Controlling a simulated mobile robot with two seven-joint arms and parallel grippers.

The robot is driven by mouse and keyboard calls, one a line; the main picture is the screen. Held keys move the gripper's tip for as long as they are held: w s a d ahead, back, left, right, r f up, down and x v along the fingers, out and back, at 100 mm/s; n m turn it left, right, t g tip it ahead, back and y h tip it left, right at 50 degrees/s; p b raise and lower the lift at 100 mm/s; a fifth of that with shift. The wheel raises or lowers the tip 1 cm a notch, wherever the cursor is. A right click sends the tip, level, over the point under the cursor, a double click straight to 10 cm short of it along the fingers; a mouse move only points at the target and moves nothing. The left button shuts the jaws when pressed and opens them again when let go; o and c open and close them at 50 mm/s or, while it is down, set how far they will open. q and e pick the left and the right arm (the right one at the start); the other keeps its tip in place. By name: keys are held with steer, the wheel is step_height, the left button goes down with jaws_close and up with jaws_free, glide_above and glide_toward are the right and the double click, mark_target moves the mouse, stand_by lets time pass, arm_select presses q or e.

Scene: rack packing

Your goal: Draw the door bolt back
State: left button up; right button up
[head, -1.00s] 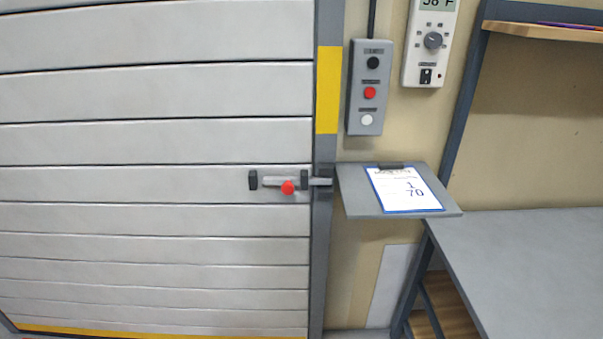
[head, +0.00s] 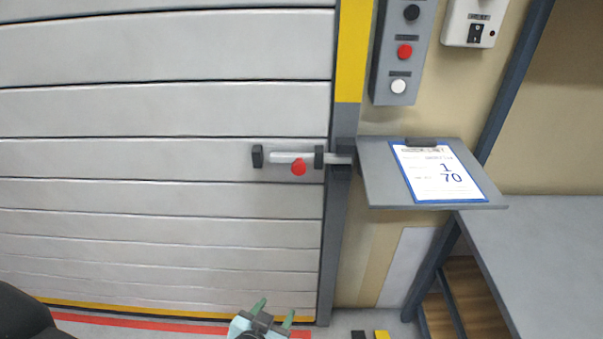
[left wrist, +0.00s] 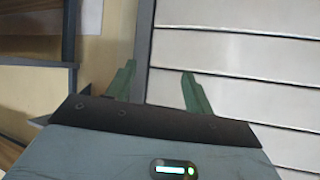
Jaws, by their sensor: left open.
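The door bolt (head: 284,157) is a light metal bar with a red knob (head: 299,168), held in two dark brackets on the grey slatted door (head: 160,110). Its right end reaches past the door edge to the dark keeper on the frame post (head: 340,190). My left gripper (head: 273,306) is low in the head view, below the bolt and apart from it, open and empty. In the left wrist view, its two green fingers (left wrist: 158,82) are spread in front of the door edge and post. The bolt is not in the left wrist view. My right gripper is not in view.
A shelf (head: 384,190) with a clipboard (head: 440,175) juts out just right of the bolt. A button box (head: 402,50) hangs above it. A grey table (head: 550,240) stands at the right. The space before the door is clear.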

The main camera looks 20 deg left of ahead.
arm_select(q)
steer(key=w+r+n+t+y+b, duration=0.2)
steer(key=w+r+t, duration=0.1)
steer(key=w+r, duration=0.8)
steer(key=n+t+y, duration=0.2)
steer(key=n+y, duration=0.1)
glide_toward(298, 170)
steer(key=w, duration=0.1)
steer(key=x, duration=0.6)
steer(key=shift+w+a+r, duration=0.1)
steer(key=shift+w+a, duration=0.05)
steer(key=shift+w, duration=0.2)
steer(key=shift+x, duration=0.75)
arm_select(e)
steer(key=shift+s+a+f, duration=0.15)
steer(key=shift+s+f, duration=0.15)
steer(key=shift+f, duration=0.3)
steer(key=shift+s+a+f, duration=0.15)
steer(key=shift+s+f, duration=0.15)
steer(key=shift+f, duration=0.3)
